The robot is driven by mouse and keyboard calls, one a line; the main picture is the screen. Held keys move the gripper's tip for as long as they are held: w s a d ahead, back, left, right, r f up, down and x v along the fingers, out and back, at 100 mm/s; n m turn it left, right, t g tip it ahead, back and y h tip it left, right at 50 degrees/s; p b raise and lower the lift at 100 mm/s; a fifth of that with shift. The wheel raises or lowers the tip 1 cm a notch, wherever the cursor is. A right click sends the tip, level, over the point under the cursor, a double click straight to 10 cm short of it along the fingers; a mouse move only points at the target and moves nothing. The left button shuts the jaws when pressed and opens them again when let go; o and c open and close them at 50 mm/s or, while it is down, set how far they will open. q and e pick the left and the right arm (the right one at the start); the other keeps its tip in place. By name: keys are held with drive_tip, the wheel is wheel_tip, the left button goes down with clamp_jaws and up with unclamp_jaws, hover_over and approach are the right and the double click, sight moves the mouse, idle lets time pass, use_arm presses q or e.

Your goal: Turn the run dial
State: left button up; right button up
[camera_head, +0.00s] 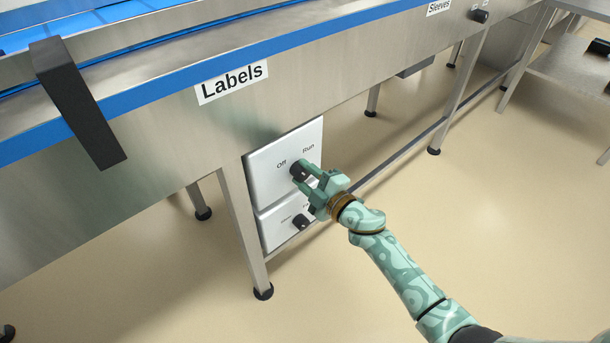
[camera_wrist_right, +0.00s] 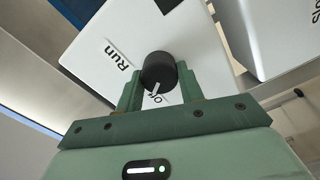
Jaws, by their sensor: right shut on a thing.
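The run dial is a black round knob (camera_head: 297,171) on a white control box (camera_head: 262,168) under the line's side panel, with "Off" and "Run" printed above it. In the right wrist view the dial (camera_wrist_right: 158,72) sits between the two green fingers, and its white pointer mark points towards "Off". My right gripper (camera_head: 304,174) is shut on the dial, with a finger on either side of it. It also shows in the right wrist view (camera_wrist_right: 158,88). The fingers hide part of the dial's sides. My left gripper is not in view.
A second white box (camera_head: 275,222) with another black knob (camera_head: 300,221) sits just below. A metal leg (camera_head: 243,225) stands left of the boxes. The "Labels" panel (camera_head: 232,82) overhangs them. A black bracket (camera_head: 75,100) hangs at left. The floor in front is clear.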

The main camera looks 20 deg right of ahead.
drive_tip(key=shift+s+f+n, duration=0.1)
drive_tip(key=shift+f+n, duration=0.05)
drive_tip(key=shift+n, duration=0.25)
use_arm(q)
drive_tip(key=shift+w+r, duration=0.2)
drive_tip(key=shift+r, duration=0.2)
use_arm(e)
drive_tip(key=shift+n, duration=0.3)
drive_tip(key=o, duration=0.8)
drive_tip(key=shift+c, duration=0.2)
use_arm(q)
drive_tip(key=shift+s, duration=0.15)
use_arm(e)
drive_tip(key=shift+o, duration=1.1)
